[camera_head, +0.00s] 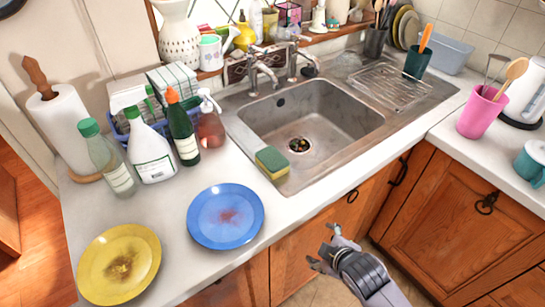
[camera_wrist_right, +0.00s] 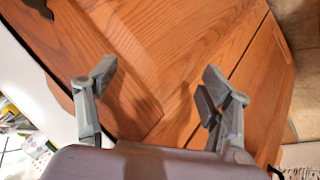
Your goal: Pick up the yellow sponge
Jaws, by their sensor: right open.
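The yellow sponge (camera_head: 272,163) has a green scouring side and rests on the front left corner of the sink's steel rim. My right gripper (camera_head: 325,249) is in front of the cabinet doors, below the counter edge, to the lower right of the sponge and well apart from it. In the right wrist view, its fingers (camera_wrist_right: 158,92) are spread with nothing between them, facing the wooden cabinet front. The sponge does not show in the right wrist view. My left gripper is not in view.
The sink (camera_head: 310,120) lies behind the sponge. A blue plate (camera_head: 225,205) and a yellow plate (camera_head: 118,262), both stained, lie on the counter to the left. Bottles, among them a white spray bottle (camera_head: 152,155), stand behind the plates. A pink cup (camera_head: 480,115) stands at right.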

